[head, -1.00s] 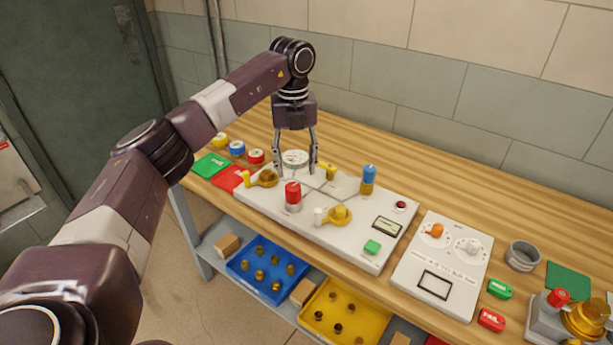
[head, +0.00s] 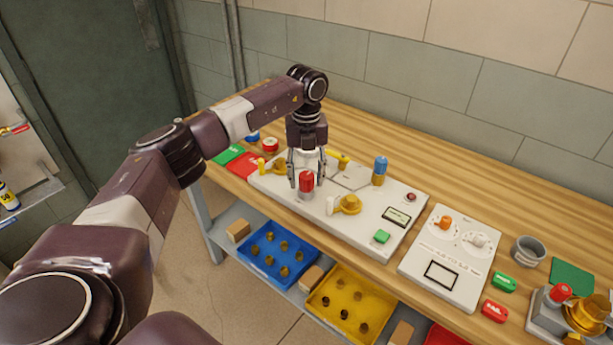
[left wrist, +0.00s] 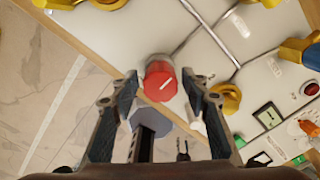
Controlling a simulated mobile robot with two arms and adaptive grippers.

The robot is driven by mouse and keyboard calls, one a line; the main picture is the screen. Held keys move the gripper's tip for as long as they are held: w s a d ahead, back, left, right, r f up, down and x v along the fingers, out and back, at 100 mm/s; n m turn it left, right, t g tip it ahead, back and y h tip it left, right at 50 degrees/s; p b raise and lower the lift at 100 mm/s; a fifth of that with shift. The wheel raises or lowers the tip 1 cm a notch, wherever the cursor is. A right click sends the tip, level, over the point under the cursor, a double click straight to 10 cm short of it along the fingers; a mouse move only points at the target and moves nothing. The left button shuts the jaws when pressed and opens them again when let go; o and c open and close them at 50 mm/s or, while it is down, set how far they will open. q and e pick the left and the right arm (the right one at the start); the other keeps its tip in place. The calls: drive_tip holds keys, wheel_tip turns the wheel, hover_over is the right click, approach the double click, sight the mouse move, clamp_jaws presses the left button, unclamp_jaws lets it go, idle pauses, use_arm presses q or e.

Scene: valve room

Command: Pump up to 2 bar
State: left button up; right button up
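A white panel (head: 334,220) lies on the wooden bench. It bears a red-capped knob (head: 306,181) on a grey base, a blue-topped knob (head: 380,167), yellow valve handles, a round white gauge (head: 309,157) partly hidden by my gripper, and a small display (head: 397,216) whose reading is too small to tell. My left gripper (head: 307,179) is open, pointing down, with its fingers either side of the red-capped knob. In the left wrist view the red cap (left wrist: 160,82) shows between the spread fingers; I see no clear contact. My right gripper is out of view.
A second white panel (head: 460,284) with two dials stands to the right, beside a grey cup (head: 527,251). Green and red tags lie near it. Blue (head: 252,268) and yellow (head: 321,301) trays sit on the shelf below. The bench behind the panels is clear.

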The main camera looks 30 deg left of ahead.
use_arm(q)
drive_tip(key=c, duration=0.9)
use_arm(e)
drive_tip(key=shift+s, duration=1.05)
use_arm(q)
drive_tip(key=shift+m, duration=0.4)
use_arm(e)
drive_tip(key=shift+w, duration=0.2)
use_arm(q)
drive_tip(key=shift+m, duration=0.3)
drive_tip(key=m, duration=0.6)
drive_tip(key=shift+m+b, duration=0.3)
drive_tip(key=shift+m, duration=1.9)
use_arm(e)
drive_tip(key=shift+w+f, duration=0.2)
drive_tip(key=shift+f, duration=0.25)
